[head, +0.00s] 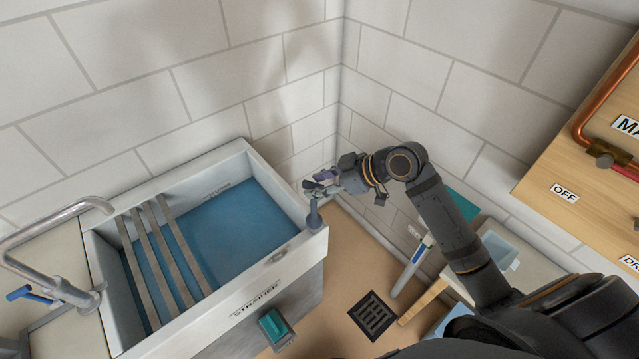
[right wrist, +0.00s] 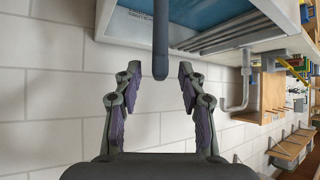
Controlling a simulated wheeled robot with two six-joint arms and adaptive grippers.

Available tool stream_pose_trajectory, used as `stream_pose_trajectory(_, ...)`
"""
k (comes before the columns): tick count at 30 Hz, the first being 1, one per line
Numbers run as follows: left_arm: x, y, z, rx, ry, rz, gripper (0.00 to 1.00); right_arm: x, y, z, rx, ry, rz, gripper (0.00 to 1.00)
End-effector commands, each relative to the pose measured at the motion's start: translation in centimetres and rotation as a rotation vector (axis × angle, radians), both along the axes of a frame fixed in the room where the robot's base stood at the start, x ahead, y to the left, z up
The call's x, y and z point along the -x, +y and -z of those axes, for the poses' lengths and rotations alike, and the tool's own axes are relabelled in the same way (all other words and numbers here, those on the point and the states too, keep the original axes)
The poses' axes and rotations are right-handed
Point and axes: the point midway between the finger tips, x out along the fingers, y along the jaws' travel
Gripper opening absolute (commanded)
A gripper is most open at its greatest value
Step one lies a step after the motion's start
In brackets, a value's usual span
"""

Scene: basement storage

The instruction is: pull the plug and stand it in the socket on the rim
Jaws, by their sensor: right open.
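A blue-grey upright post with a wider foot, which looks like the plug (head: 314,217), stands at the near right corner of the sink rim (head: 290,256). Its foot hides any socket under it. My right gripper (head: 322,187) is open just above and beside the post's top. In the right wrist view the post (right wrist: 160,45) reaches down between the two open fingers (right wrist: 158,85), with a gap on each side. The sink holds blue water (head: 240,225); no drain hole shows. My left gripper is out of view.
Grey bars (head: 160,250) lie across the sink's left part, near a metal tap (head: 60,225). A teal block (head: 274,325) sits on the sink's front. A floor grate (head: 373,316) and a low shelf lie to the right. Tiled walls close the corner behind.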

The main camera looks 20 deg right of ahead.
Motion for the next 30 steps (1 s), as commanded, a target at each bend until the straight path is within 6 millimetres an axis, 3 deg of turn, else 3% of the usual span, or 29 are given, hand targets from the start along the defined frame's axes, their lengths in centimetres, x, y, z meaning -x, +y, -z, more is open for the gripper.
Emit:
stream_pose_trajectory(9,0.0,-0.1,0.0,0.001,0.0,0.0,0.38,-0.1,0.0,-6.2,0.002,-0.009,0.0,0.41)
stream_pose_trajectory(15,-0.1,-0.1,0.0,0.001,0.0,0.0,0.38,-0.1,0.0,-9.3,0.0,-0.005,0.0,0.41)
stream_pose_trajectory(30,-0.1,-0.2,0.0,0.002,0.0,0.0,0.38,0.0,0.0,-9.9,0.0,-0.001,-0.001,0.41)
